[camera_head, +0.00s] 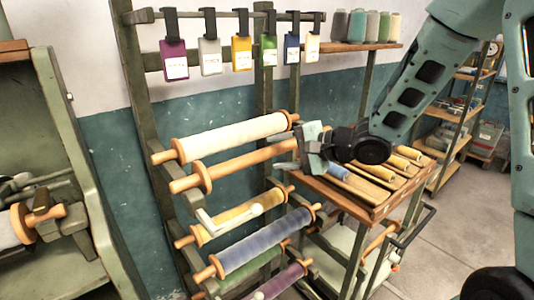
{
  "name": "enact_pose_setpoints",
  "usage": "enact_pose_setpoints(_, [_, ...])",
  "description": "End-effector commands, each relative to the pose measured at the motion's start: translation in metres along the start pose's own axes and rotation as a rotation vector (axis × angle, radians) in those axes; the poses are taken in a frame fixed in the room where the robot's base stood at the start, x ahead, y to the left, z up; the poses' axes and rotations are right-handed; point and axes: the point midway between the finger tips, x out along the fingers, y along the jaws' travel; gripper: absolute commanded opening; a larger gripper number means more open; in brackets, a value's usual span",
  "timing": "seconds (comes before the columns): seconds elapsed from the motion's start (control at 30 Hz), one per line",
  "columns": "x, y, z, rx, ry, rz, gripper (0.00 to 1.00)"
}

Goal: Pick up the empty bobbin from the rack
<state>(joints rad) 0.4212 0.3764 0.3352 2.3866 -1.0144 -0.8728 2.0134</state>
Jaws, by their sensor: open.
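The empty bobbin (243,163) is a bare wooden roller with flanged ends. It lies tilted across the green rack (143,95), just below a bobbin wound with white thread (232,137). My gripper (308,150) is at the right end of the empty bobbin and partly covers that end. It is open with nothing seen between its fingers. Whether it touches the bobbin cannot be told from this view.
Yellow (240,218), blue (266,242), green and purple bobbins sit lower on the rack. A wooden-topped cart (372,213) with small spools stands under my arm. Coloured tags (173,58) hang above. Floor is clear at the right.

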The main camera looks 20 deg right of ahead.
Motion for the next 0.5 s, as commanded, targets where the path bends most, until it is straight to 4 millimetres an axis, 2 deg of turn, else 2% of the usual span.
enact_pose_setpoints(0.3, [0.042, 0.000, 0.001, 0.000, -0.004, 0.001, 0.52])
enact_pose_setpoints(0.5, [0.051, 0.000, 0.000, -0.001, -0.001, 0.000, 0.52])
